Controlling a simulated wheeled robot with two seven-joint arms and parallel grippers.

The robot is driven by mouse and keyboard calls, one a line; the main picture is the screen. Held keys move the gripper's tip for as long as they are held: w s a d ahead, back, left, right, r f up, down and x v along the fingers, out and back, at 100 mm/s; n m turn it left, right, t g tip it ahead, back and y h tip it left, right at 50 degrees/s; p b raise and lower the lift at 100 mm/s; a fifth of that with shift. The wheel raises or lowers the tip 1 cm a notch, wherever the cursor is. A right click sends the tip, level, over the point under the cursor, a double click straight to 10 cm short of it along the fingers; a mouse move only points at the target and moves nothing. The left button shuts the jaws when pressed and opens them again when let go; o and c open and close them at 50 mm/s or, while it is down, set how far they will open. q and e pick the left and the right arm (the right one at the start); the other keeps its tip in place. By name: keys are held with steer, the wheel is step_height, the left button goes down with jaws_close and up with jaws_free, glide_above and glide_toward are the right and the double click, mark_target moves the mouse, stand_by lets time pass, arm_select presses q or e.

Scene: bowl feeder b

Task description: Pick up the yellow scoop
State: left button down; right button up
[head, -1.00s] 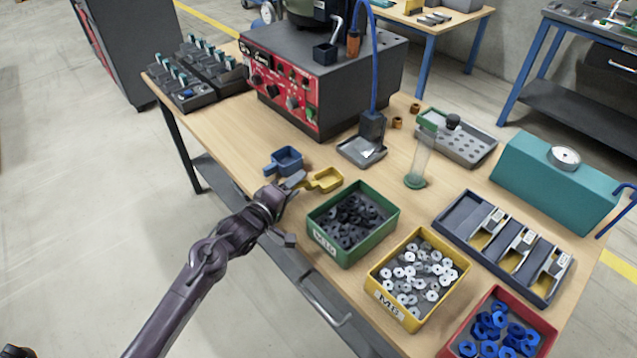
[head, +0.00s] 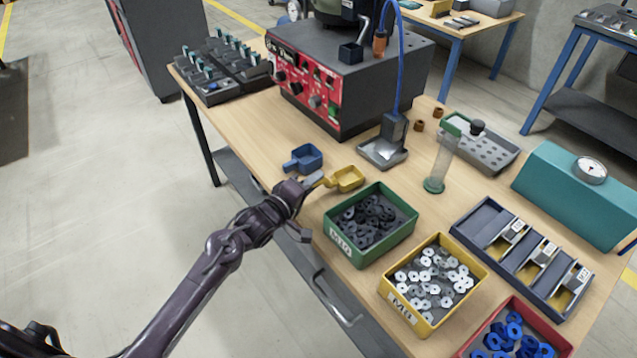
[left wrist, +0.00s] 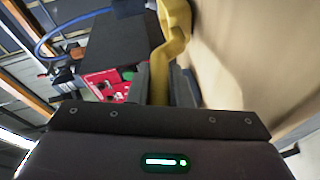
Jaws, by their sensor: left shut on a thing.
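The yellow scoop (head: 347,179) is at the near edge of the table, behind the green bin, with its handle toward my left gripper (head: 319,182). My left gripper is shut on that handle, its fingers reaching in from the left. In the left wrist view the yellow scoop (left wrist: 172,42) runs up from between the fingers, and its lower end is hidden. I cannot tell whether the scoop touches the table or is just above it. My right gripper is not in view.
A blue scoop (head: 305,158) lies just behind the yellow one. A green bin (head: 345,243) of dark nuts stands close on the right, then a yellow bin (head: 436,333) and a red bin (head: 556,338). The red-fronted feeder (head: 318,92) is behind. Bare tabletop lies between.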

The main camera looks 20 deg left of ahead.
arm_select(q)
step_height(320, 180, up, 20)
steer(key=p, duration=0.1)
steer(key=shift+f, duration=0.15)
steer(key=shift+f, duration=0.1)
stand_by(0.4)
